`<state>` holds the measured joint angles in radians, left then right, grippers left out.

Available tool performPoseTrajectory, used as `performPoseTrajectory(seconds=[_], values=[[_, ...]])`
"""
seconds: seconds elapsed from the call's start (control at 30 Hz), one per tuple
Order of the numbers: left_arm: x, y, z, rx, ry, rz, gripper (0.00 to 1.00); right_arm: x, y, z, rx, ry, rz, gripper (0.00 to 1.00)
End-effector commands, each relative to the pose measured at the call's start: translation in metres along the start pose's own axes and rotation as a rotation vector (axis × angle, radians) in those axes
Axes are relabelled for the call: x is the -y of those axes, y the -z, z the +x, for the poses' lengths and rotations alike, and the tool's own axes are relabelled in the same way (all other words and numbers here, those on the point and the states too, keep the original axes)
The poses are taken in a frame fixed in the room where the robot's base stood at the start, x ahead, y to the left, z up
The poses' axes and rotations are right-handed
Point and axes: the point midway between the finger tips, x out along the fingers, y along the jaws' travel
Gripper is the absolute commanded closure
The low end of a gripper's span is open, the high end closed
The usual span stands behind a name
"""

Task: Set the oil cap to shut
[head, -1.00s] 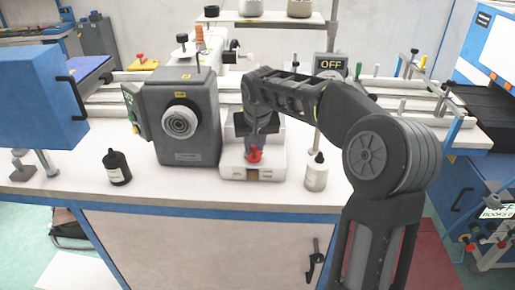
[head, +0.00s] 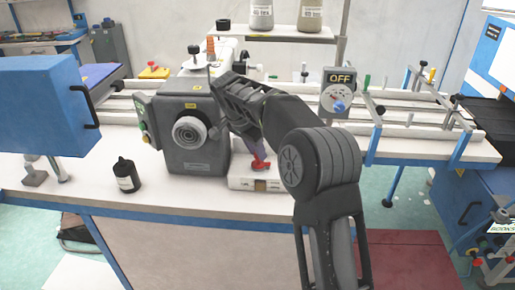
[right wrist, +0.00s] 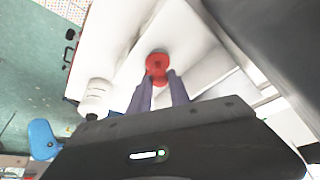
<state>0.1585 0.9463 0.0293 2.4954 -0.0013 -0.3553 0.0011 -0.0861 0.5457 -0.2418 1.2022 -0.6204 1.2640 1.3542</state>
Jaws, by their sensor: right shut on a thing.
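The red oil cap (head: 260,163) sits on the white block-shaped base (head: 243,184) of the sewing machine, right of the dark grey motor housing. It also shows in the right wrist view (right wrist: 157,66). My right gripper (head: 257,153) comes down on the cap from above, tilted. In the right wrist view its two fingers (right wrist: 160,86) reach the cap's near part and are shut on it. The cap's exact angle is hard to tell, as the fingers and arm partly hide it. My left gripper is not in view.
The dark grey housing (head: 188,130) with a round handwheel stands close left of the gripper. A black bottle (head: 126,175) stands at the table's front left. A white bottle (right wrist: 95,98) shows in the right wrist view. An OFF sign box (head: 341,92) stands behind my arm.

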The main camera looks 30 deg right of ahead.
Motion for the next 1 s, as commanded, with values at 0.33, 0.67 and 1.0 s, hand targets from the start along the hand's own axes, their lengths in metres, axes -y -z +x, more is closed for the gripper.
performPoseTrajectory(seconds=[0.33, 0.67, 1.0], values=[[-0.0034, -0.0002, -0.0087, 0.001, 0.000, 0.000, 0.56, 0.0030, 0.0019, 0.0011, 0.002, -0.044, 0.104, 1.00], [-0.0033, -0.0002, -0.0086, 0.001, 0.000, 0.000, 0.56, 0.0031, 0.0017, 0.0018, 0.003, -0.046, 0.111, 1.00], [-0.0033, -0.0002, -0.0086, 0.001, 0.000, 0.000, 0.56, 0.0031, 0.0021, 0.0016, 0.002, -0.046, 0.110, 0.56]])
